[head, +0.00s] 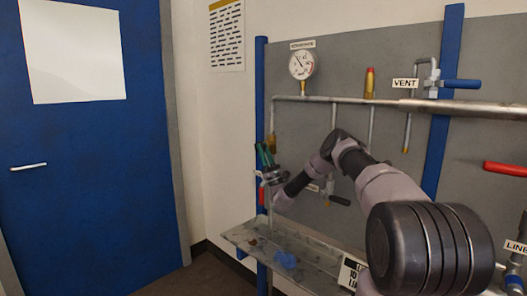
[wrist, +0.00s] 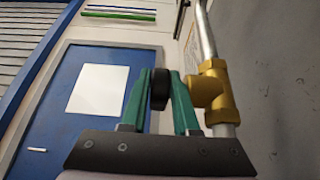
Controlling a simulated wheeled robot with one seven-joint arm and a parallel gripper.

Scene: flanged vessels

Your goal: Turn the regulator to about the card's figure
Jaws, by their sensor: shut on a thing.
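The regulator's brass body (wrist: 212,92) sits on a grey pipe in the wrist view, with a black round knob (wrist: 159,92) on its left side. My gripper (wrist: 161,80) has its green fingers on either side of this knob, shut on it. In the head view my gripper (head: 264,156) is at the left end of the panel, and the brass of the regulator (head: 270,143) shows just beside it. A round white gauge (head: 302,65) stands above on the pipe; its reading is too small to tell. A white card (head: 350,274) is partly hidden behind my arm, its figure only partly legible.
A blue VENT handle (head: 462,84) and a red handle (head: 505,169) stick out at the right. A blue door (head: 95,190) is at the left.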

